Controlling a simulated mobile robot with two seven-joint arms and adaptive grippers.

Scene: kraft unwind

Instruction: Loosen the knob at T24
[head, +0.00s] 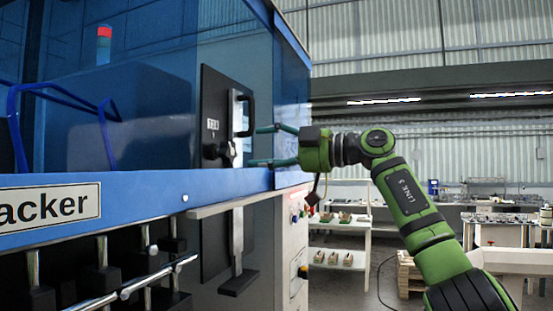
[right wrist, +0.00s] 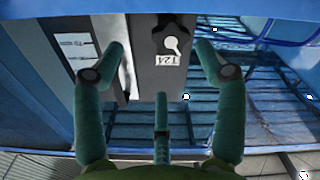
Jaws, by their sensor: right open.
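The knob (head: 226,152) is a small dark part on a black panel (head: 215,92), just below a white T24 label (head: 212,124). In the right wrist view the knob (right wrist: 172,28) is dark with a pale mark, and the T24 label (right wrist: 166,60) appears upside down. My right gripper (head: 253,146) is open and empty, its fingers pointing left toward the panel. In the right wrist view its spread green fingers (right wrist: 160,48) lie on either side of the knob in the picture, apart from it. My left gripper is not in view.
A black pull handle (head: 249,116) on a metal plate stands close to the upper finger. A blue machine ledge (head: 150,193) runs below, with metal bars under it. Shelves and benches (head: 340,240) stand farther back at right.

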